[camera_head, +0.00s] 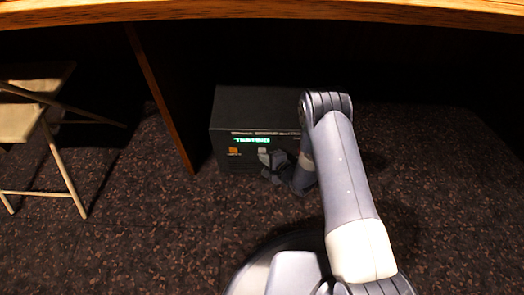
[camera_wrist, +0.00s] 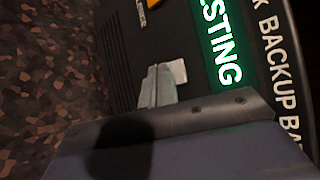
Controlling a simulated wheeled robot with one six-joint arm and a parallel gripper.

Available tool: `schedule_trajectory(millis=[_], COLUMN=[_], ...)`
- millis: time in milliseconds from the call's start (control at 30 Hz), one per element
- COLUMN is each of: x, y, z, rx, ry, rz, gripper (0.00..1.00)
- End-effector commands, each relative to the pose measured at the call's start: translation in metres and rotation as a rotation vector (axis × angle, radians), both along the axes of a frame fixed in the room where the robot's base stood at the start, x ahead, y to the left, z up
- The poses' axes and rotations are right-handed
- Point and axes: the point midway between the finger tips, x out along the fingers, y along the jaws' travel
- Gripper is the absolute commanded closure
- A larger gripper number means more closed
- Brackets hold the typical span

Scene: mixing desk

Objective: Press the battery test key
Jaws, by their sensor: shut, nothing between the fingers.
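The battery backup box (camera_head: 245,105) is a dark unit standing on the floor under the desk. Its front has a lit green display (camera_head: 252,140), and the wrist view shows the letters "ESTING" on this display (camera_wrist: 215,45). A pale grey key (camera_wrist: 179,71) sits below the display. An orange key (camera_head: 233,151) is to its left; part of it shows at the top of the wrist view (camera_wrist: 153,3). My gripper (camera_head: 266,161) is shut and empty at the box's front. Its fingertips (camera_wrist: 158,72) overlap the edge of the grey key; whether they touch it I cannot tell.
The wooden desk edge (camera_head: 300,10) spans the top, above my arm. A thin upright panel (camera_head: 160,95) stands left of the box. A folding chair (camera_head: 45,125) is at the far left. The speckled carpet (camera_head: 150,240) in front is clear.

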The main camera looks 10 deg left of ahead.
Motion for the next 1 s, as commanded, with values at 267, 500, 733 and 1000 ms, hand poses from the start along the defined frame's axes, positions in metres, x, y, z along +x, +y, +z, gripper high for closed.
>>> schedule_trajectory(millis=[267,500,733,1000], x=[-0.005,-0.012,-0.034,-0.053], y=[-0.001,-0.003,-0.008,-0.013], z=[0.0,0.0,0.0,0.0], rx=[-0.001,-0.001,-0.002,-0.001], ry=[0.0,0.001,0.003,0.001], rz=[0.001,0.001,0.001,0.001], gripper=[1.0,1.0,1.0,1.0])
